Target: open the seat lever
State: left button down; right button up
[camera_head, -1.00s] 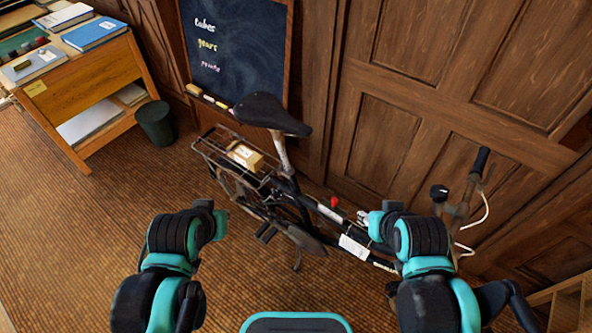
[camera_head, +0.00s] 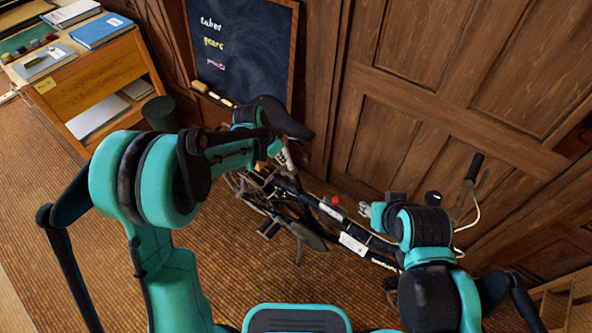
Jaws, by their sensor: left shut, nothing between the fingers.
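The bicycle's black saddle (camera_head: 284,119) sits on a pale seat post (camera_head: 290,163) in front of the chalkboard. My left arm reaches across from the left, and my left gripper (camera_head: 280,157) is at the seat post just below the saddle. It is shut and empty; I cannot tell whether it touches the post. I cannot make out the seat lever, as my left arm and gripper cover much of that area. My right gripper (camera_head: 366,210) is near the frame's front part, apart from the saddle; its jaws are too small to judge.
The dark bicycle frame (camera_head: 383,262) stands along the wood-panelled wall (camera_head: 430,70). A chalkboard (camera_head: 245,45) is behind the saddle. A wooden desk (camera_head: 105,80) with books and a dark bin (camera_head: 160,113) are at left. The brown floor in front is clear.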

aim_at(289, 176)
pick_arm(q)
jog(key=shift+m+g, duration=0.4)
jog(key=shift+m, duration=0.4)
jog(key=x, duration=0.3)
jog(key=w+x, duration=0.1)
jog(key=x, duration=0.1)
jog(key=shift+d+p, duration=0.3)
jog(key=shift+d, duration=0.05)
jog(key=b+x, duration=0.3)
jog(key=x, duration=0.7)
jog(key=shift+d+r+b, duration=0.1)
jog(key=shift+b, duration=0.25)
